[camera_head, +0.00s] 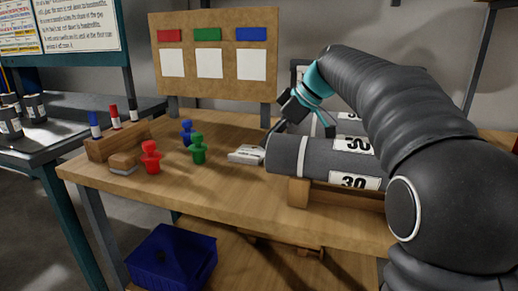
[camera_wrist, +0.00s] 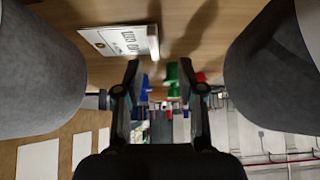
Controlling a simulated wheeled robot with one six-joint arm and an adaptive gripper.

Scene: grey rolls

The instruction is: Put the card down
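A white card-like piece (camera_head: 247,155) lies on the wooden table near the left end of the front grey roll. In the wrist view the piece (camera_wrist: 120,40) shows printed text and a thicker white edge. My gripper (camera_head: 299,132) is above and behind the front roll, to the right of the white piece and apart from it. In the wrist view my gripper (camera_wrist: 162,85) has its two fingers spread, with nothing held between them. One fingertip is partly hidden by the roll in the head view.
Grey rolls marked 30 (camera_head: 315,155) lie in a wooden cradle (camera_head: 298,193), close to my arm. Red (camera_head: 151,157), green (camera_head: 198,148) and blue (camera_head: 187,132) pegs stand left of the card. A marker rack (camera_head: 105,145) is at the left edge. A board (camera_head: 215,90) stands behind.

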